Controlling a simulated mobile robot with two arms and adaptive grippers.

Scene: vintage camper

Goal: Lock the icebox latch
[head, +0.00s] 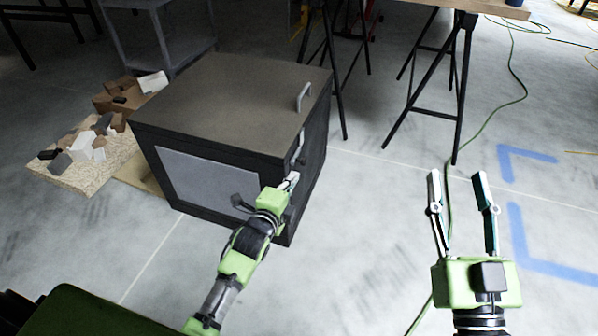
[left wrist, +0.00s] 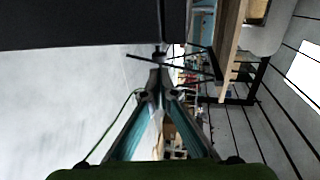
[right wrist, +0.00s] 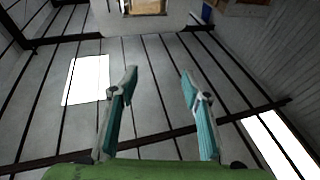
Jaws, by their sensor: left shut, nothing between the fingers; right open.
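The icebox (head: 225,100) is a dark box with a brown-grey top and a light grey front panel, standing on the floor left of centre in the head view. A metal latch lever (head: 299,146) is at its upper right front edge. My left gripper (head: 292,178) is shut and empty at the right front edge, just below the lever; I cannot tell whether it touches. In the left wrist view its fingertips (left wrist: 158,72) meet below the dark box side (left wrist: 80,22). My right gripper (head: 458,175) is open and empty over the floor at right; its open fingers also show in the right wrist view (right wrist: 160,78).
Black trestle legs (head: 460,90) stand behind at right. A green cable (head: 480,125) runs over the floor. The floor right of the icebox is mostly clear.

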